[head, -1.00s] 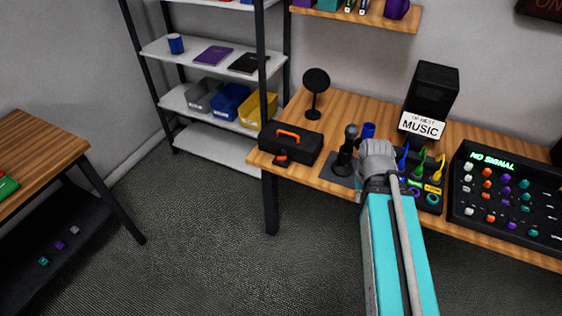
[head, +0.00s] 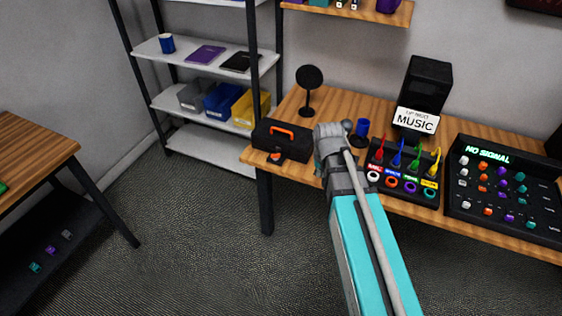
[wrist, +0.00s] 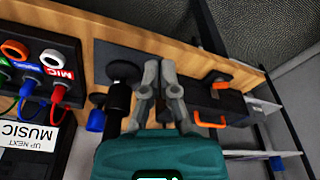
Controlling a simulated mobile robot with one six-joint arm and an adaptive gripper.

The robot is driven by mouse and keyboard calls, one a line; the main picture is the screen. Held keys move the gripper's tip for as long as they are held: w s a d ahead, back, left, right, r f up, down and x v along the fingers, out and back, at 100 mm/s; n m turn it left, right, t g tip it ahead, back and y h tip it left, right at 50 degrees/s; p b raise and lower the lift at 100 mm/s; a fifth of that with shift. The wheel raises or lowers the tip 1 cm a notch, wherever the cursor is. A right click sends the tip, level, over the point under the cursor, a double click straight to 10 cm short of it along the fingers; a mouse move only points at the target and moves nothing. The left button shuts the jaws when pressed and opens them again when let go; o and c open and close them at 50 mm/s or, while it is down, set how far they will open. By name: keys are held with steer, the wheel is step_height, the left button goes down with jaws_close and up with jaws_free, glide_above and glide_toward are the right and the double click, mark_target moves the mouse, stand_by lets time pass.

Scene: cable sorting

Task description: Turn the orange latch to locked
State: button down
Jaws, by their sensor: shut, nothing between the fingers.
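The orange latch (head: 276,156) is on the front of a black toolbox (head: 295,147) at the left end of the desk. The toolbox has an orange handle (head: 288,132) on top. The latch also shows in the wrist view (wrist: 221,85), right of my gripper (wrist: 159,65), with the handle (wrist: 210,121) below it. My gripper is shut and empty, its fingers between a black upright device (wrist: 121,90) and the toolbox, apart from the latch. In the head view my own arm hides the fingers.
A cable box (head: 403,180) with coloured plugs and rings stands right of my arm. Shelving (head: 205,100) stands behind left.

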mark_target(279, 161)
steer(key=w+a+f+t+b, duration=0.1)
steer(key=w+a, duration=0.3)
steer(key=a, duration=0.2)
steer(key=w+a+f+n+t+b, duration=0.1)
steer(key=w+a, duration=0.4)
steer(key=a, duration=0.2)
steer(key=shift+a+f+y+b, duration=0.15)
steer(key=shift+a+y+b, duration=0.15)
steer(key=shift+y, duration=0.1)
steer(key=shift+w+f, duration=0.15)
steer(key=b+x, duration=0.9)
steer(key=x, duration=0.1)
steer(key=shift+w+b, duration=0.1)
steer(key=shift+b, duration=0.2)
steer(key=shift+w+a, duration=0.15)
steer(key=shift+w, duration=0.8)
steer(key=shift+w+a, duration=0.15)
steer(key=shift+w, duration=0.85)
